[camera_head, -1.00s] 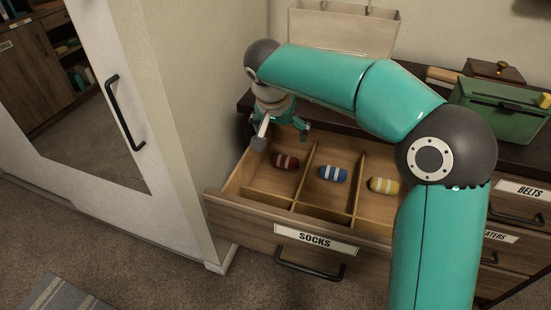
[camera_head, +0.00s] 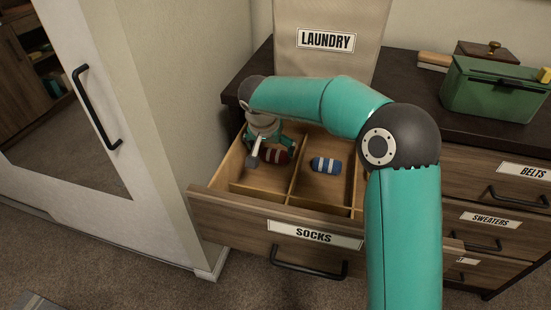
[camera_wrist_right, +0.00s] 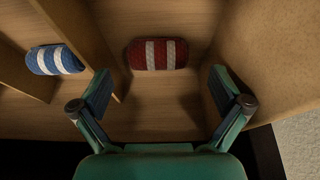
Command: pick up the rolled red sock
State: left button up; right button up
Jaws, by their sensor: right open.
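The rolled red sock with white stripes (camera_head: 277,156) lies in the left compartment of the open socks drawer (camera_head: 255,217), partly hidden by my right gripper in the head view. In the right wrist view the red sock (camera_wrist_right: 157,54) lies ahead of the fingertips, roughly centred between them and apart from both. My right gripper (camera_wrist_right: 158,92) is open and empty, its two fingers spread wide inside the compartment. My left gripper is in neither view.
A rolled blue sock (camera_head: 326,165) lies in the neighbouring compartment, behind a wooden divider (camera_head: 302,165). A laundry bin (camera_head: 330,60) and a green box (camera_head: 493,90) stand on the dresser. A white mirrored door (camera_head: 130,120) is at left.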

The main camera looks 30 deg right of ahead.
aim_at(274, 155)
jog(key=shift+b+x, duration=0.9)
jog(key=shift+x, duration=1.75)
jog(key=shift+d, duration=0.2)
jog(key=c, duration=0.9)
